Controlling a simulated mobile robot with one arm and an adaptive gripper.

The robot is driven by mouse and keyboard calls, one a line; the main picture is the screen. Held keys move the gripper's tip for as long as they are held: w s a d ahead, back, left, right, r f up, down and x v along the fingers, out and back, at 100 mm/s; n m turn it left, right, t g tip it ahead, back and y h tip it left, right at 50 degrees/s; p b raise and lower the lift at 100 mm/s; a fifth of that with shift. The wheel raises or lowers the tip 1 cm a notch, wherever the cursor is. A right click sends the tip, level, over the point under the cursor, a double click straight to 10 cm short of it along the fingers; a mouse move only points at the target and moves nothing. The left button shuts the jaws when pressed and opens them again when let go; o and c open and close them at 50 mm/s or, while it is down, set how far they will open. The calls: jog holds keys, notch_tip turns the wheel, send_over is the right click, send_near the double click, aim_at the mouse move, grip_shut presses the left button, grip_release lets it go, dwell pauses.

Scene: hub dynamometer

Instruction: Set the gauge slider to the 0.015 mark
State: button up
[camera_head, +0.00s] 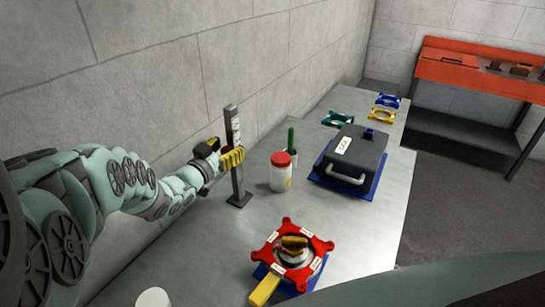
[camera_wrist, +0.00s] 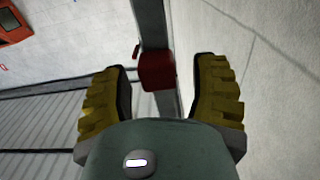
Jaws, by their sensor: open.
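The gauge is an upright dark metal post (camera_head: 234,130) on a flat base, with white labels near its top. It stands on the bench near the wall. In the wrist view the post (camera_wrist: 150,22) runs down between my fingers, with the red slider block (camera_wrist: 157,72) on it and a small red knob at its side. My gripper (camera_head: 220,157) is at the post, at about its middle height. Its yellow-padded fingers are open on either side of the slider, with visible gaps. In the head view my gripper mostly hides the slider. The 0.015 mark cannot be read.
A red-lidded jar (camera_head: 281,172) and a green-handled tool in a cup (camera_head: 290,143) stand right of the post. A dark case (camera_head: 350,158) lies farther right. A red hub fixture (camera_head: 293,250) is at the front. The wall (camera_head: 150,85) is close behind my arm.

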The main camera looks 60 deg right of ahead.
jog(key=shift+s, duration=0.1)
grip_shut()
dwell(0.5)
